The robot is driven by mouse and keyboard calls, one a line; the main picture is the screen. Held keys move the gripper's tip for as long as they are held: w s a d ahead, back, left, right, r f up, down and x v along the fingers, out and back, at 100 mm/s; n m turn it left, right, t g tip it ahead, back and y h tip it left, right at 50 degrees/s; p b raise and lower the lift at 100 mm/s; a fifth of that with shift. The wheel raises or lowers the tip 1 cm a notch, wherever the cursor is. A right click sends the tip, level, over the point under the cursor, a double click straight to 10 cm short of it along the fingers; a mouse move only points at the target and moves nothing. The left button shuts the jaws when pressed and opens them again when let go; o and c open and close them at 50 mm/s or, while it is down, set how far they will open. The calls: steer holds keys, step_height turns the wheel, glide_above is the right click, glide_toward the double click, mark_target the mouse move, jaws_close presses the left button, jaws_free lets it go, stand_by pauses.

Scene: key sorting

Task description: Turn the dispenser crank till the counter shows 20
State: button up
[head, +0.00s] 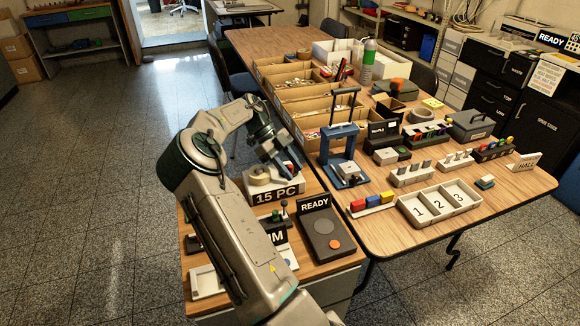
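A light box with a dark display reading "15 PC" (278,193) stands at the back of the small wooden side table, just left of the large table. This seems to be the dispenser and its counter. A round pale part (259,177) shows on its top left. My gripper (279,157) points down over the top of this box, with a small red part close beside it. The crank cannot be made out clearly behind the gripper. My fingertips are too small and dark to tell whether they are open, shut or touching anything.
A dark device marked "READY" (322,232) with an orange button stands front right of the counter. A display ending in "M" (276,238) is partly hidden by my arm. A blue press (341,152) and a numbered tray (439,204) stand on the large table (385,240).

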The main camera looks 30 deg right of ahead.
steer(key=p+v, duration=0.5)
steer(key=v, duration=0.8)
steer(key=shift+w+r+p, duration=0.15)
steer(key=shift+r+p, duration=0.2)
steer(key=shift+a, duration=0.1)
stand_by(0.3)
